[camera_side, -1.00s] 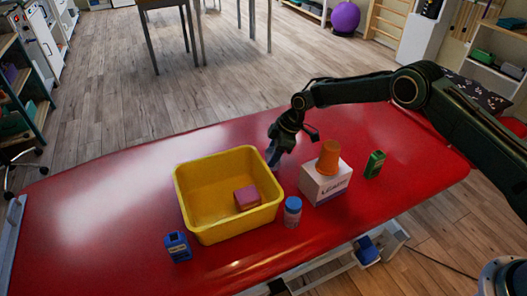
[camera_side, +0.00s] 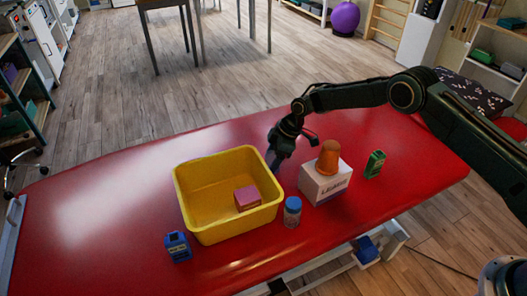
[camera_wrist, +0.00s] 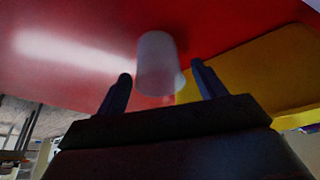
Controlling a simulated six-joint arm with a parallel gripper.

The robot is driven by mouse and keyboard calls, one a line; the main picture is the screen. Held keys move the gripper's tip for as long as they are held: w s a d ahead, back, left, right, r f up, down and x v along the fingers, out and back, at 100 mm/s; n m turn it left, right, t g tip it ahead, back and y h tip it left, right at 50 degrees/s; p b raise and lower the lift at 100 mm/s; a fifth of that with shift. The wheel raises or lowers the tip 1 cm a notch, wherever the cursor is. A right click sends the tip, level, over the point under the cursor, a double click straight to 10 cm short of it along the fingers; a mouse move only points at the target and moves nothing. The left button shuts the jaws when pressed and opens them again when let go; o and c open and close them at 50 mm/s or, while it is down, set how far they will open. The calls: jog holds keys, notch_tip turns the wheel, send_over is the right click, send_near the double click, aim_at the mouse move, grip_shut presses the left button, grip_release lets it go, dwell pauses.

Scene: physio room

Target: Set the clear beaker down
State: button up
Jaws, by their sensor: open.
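The clear beaker (camera_wrist: 157,65) shows in the wrist view as a pale, see-through cup on the red table top, beyond and between my fingertips. My gripper (camera_wrist: 162,85) is open, with one finger on each side of the view and a gap between each finger and the beaker. In the side view my gripper (camera_side: 273,160) points down behind the right rim of the yellow bin. The beaker cannot be made out in the side view, where the bin and gripper cover that spot.
The yellow bin (camera_side: 190,222) holds a pink block (camera_side: 247,198). A blue-capped bottle (camera_side: 292,212), a white box (camera_side: 325,185) with an orange cup (camera_side: 328,158) on top, a green box (camera_side: 375,164) and a blue box (camera_side: 178,247) stand nearby. The red table (camera_side: 90,215) is clear at left.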

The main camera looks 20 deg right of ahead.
jog(key=shift+r, duration=0.2)
jog(key=v, duration=1.2)
dwell(0.5)
jog(key=s+d+r+m+t+h, duration=0.1)
jog(key=s+d+r+m, duration=0.25)
jog(key=s+r, duration=0.7)
jog(key=s+d+r+m+t+h, duration=0.1)
jog(key=s+d+r+m, duration=0.45)
jog(key=r, duration=0.85)
jog(key=s+d+m+t+h, duration=0.1)
jog(key=s+d+m, duration=0.1)
jog(key=s, duration=1.2)
jog(key=s+d+m+h, duration=0.1)
jog(key=s+d+m, duration=0.1)
jog(key=s, duration=1.2)
jog(key=shift+d+r+m+t, duration=0.2)
jog(key=shift+d+m+t, duration=0.15)
jog(key=shift+d, duration=0.25)
